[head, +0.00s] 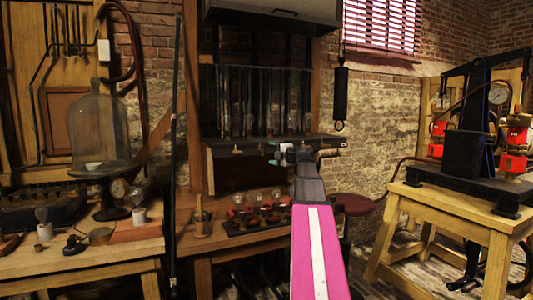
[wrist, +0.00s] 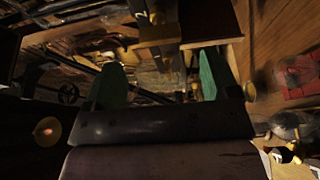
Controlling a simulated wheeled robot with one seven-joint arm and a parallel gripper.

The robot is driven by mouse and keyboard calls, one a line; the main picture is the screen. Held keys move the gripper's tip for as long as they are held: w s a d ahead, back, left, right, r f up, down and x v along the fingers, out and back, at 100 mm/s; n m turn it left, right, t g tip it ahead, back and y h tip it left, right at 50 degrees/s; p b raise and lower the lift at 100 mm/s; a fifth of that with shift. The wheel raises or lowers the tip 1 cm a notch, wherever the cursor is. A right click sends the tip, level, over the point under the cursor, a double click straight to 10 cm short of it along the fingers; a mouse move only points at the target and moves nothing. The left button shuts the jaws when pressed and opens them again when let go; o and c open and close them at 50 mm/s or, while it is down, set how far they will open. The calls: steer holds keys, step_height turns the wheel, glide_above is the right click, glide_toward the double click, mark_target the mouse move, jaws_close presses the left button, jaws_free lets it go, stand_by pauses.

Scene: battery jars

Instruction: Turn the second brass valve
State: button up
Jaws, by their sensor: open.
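Small brass valves line the front of the dark shelf under the glass tubes in the head view. One brass valve (head: 237,150) is clear, left of my gripper (head: 279,155). My gripper is at the shelf's front edge and covers part of the row, so I cannot tell which valve is second. In the wrist view my gripper (wrist: 162,80) is open, with its two green fingers apart. A dark fitting with brass parts (wrist: 156,18) shows beyond and between the fingers. A round brass knob (wrist: 250,92) shows just right of the right finger. I cannot tell whether anything touches the fingers.
A shelf of tall glass tubes (head: 248,100) stands behind the valves. Below, a dark rack (head: 262,220) with several round bulbs sits on the bench. A glass bell jar (head: 98,130) stands left. A wooden table (head: 450,200) with a dark apparatus stands right.

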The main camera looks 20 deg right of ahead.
steer(key=v, duration=0.3)
steer(key=shift+s+d, duration=0.15)
steer(key=shift+s, duration=0.05)
steer(key=shift+s, duration=0.1)
stand_by(0.3)
